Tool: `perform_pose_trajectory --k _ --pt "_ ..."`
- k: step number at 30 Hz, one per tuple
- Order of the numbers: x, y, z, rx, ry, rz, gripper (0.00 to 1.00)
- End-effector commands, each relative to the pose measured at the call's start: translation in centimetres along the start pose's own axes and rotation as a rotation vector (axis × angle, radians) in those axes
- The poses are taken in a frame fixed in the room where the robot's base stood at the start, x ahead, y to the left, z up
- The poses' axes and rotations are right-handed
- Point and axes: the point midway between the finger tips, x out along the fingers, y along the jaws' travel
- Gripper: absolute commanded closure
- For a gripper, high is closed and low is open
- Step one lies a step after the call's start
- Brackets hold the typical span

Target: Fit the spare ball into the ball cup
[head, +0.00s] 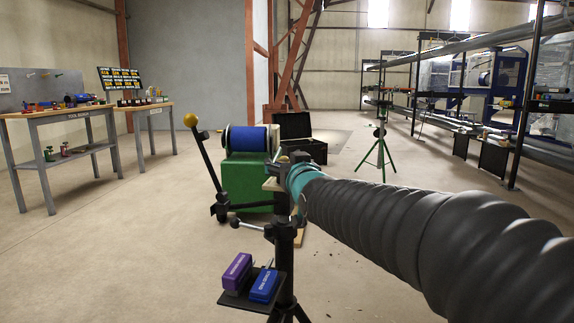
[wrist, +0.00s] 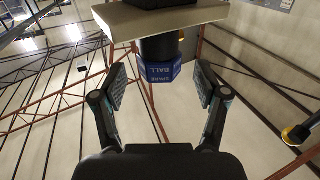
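My gripper (head: 295,160) reaches forward over the black stand in the head view, small and seen from behind. In the wrist view my gripper (wrist: 160,76) is open, its two fingers spread wide. A blue angular piece (wrist: 160,72) marked with upside-down lettering, which seems to read "SPARE BALL", is at the end of a black cylinder, beyond and between the fingers. I see a gap on both sides of it. A cream board (wrist: 190,17) is against the cylinder. The ball itself is not clearly visible, and I cannot make out the ball cup.
The black stand (head: 284,250) carries a small tray with a purple box (head: 237,271) and a blue box (head: 263,285). A lever with a yellow knob (head: 190,120) stands beside a green block (head: 247,176) with a blue drum. A green tripod (head: 380,150) is farther back. The left floor is clear.

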Motion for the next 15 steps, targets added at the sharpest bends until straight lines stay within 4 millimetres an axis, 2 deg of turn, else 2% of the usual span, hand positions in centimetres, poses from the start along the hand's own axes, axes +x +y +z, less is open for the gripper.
perform_pose_trajectory --k 8,15 --pt "-0.3 0.0 0.1 0.0 0.0 0.0 0.27" --pt "-2.3 0.0 0.1 -0.001 0.002 0.0 0.27"
